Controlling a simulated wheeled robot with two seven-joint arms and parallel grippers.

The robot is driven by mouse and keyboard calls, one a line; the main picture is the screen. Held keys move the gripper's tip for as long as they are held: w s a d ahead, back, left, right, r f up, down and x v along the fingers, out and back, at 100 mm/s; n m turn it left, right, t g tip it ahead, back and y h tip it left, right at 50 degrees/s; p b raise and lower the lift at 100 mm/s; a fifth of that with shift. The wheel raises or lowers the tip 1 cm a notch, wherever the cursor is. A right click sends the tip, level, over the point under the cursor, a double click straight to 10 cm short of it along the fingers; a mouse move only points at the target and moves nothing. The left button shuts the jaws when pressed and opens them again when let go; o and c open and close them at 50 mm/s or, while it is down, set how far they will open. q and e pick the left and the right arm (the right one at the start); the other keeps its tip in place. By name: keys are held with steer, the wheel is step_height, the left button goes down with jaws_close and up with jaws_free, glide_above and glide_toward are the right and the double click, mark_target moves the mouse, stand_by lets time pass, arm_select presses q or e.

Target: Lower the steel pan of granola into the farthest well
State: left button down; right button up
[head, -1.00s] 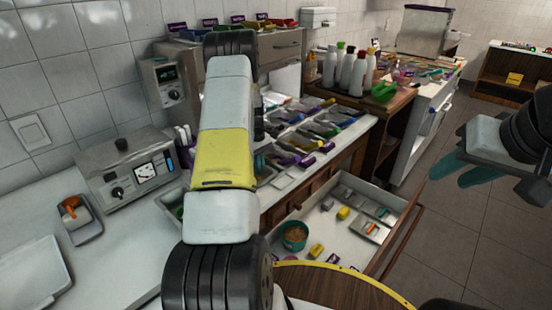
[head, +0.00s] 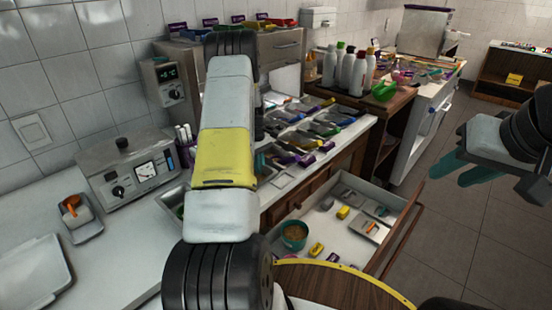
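The topping station on the counter has several wells and pans (head: 318,128) with coloured handles, in rows right of my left arm. I cannot single out the steel pan of granola; part of the station is hidden behind the arm. A teal tub with brown contents (head: 294,236) stands in the open drawer. My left arm rises through the middle of the head view, and its gripper is hidden behind it. My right gripper (head: 450,174) has teal fingers, a little apart and empty, over the floor at the right, away from the station.
The open drawer (head: 345,239) juts out below the counter, with small boxes inside. A metal control box (head: 130,180) and a small tray (head: 80,222) sit on the left counter. Bottles (head: 350,68) and a green basket (head: 384,91) stand behind the station. Floor at right is clear.

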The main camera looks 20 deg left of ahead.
arm_select(q)
steer(key=shift+s+f, duration=0.35)
steer(key=shift+f, duration=0.4)
steer(key=c, duration=1.6)
jaws_free()
steer(key=c, duration=0.4)
steer(key=shift+o, duration=1.4)
steer(key=shift+w+a+r, duration=0.1)
steer(key=shift+w+r, duration=0.05)
steer(key=shift+r, duration=0.45)
steer(key=shift+w+r, duration=0.1)
steer(key=shift+r, duration=0.45)
steer(key=shift+w+r, duration=0.1)
steer(key=shift+r, duration=2.85)
